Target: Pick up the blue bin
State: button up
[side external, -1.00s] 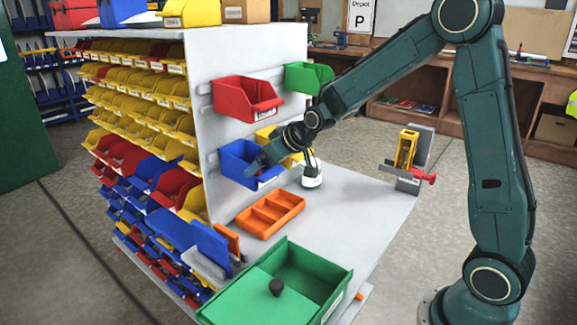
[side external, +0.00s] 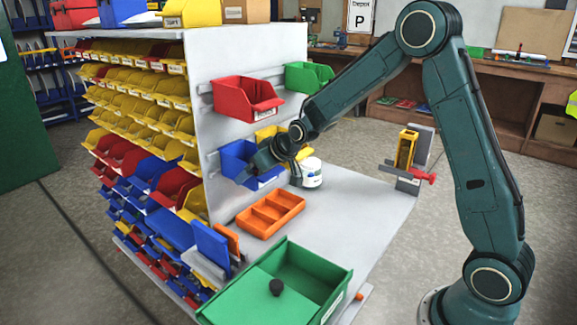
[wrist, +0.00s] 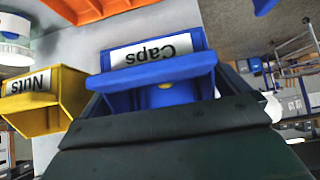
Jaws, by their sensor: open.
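The blue bin (side external: 238,157) hangs on the upright grey panel, low and left of the yellow bin. In the wrist view the blue bin (wrist: 165,72) shows upside down, with a white "Caps" label on its front. My gripper (side external: 264,160) is at the bin's front right in the side view, overlapping its front edge. In the wrist view my dark gripper (wrist: 168,118) fills the lower middle, close to the bin's front. It is open, and its fingertips are hard to make out. I cannot tell whether it touches the bin.
A yellow "Nuts" bin (side external: 293,149) hangs beside the blue one, close to my wrist. A red bin (side external: 246,98) and a green bin (side external: 308,77) hang above. A white tub (side external: 312,172), an orange tray (side external: 270,214) and a large green bin (side external: 285,285) stand on the grey table.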

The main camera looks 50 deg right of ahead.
jog(key=c, duration=0.8)
jog(key=shift+c, duration=0.2)
jog(key=shift+r, duration=0.1)
jog(key=shift+r, duration=0.35)
jog(key=s, duration=1.8)
jog(key=shift+r, duration=0.3)
jog(key=shift+f, duration=0.1)
